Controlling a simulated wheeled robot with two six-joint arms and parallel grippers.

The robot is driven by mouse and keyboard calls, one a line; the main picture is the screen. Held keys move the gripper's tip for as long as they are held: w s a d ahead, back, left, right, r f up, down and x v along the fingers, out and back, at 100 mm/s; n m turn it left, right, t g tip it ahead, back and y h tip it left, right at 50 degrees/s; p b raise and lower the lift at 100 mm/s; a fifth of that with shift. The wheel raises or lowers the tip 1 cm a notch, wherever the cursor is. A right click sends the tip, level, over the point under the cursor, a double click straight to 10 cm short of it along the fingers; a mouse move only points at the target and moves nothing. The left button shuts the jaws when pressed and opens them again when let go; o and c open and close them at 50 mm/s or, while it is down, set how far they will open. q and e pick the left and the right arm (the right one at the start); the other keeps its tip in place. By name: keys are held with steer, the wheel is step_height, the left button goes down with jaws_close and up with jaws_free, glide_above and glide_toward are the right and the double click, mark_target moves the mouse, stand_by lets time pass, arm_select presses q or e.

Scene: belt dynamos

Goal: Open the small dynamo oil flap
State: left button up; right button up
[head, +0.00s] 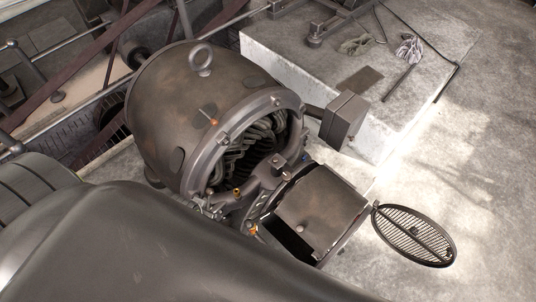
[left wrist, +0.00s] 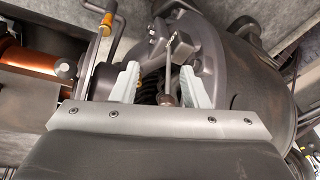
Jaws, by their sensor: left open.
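The dynamo (head: 175,100) stands left of centre in the head view, its ringed end open on pale coils. A squarish plate (head: 322,205) with a small round knob (head: 300,229) sits at its lower right; I cannot tell whether this plate is the oil flap. In the left wrist view my left gripper (left wrist: 160,88) is open, with two pale fingers. A thin rod (left wrist: 169,65) with a rounded end shows between the fingers; I cannot tell whether either finger touches it. The dynamo's curved housing (left wrist: 245,75) lies behind. My left gripper is not visible in the head view, and my right gripper is in neither view.
An oval grille (head: 413,235) stands out over the floor to the right. A grey box (head: 343,120) juts from the dynamo beside a concrete block (head: 285,75). In the left wrist view a crank with a brass grip (left wrist: 107,22) and a copper-coloured cylinder (left wrist: 28,58) are at left.

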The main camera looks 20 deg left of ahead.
arm_select(q)
step_height(320, 180, up, 8)
steer(key=d, duration=0.1)
step_height(320, 180, up, 7)
steer(key=n+g+h, duration=0.2)
steer(key=n+g, duration=0.1)
steer(key=n, duration=1)
glide_above(275, 159)
step_height(275, 159, down, 17)
steer(key=b, duration=0.2)
steer(key=shift+b, duration=0.4)
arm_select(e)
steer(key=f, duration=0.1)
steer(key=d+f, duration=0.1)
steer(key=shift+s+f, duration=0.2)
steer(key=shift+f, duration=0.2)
arm_select(q)
jaws_close()
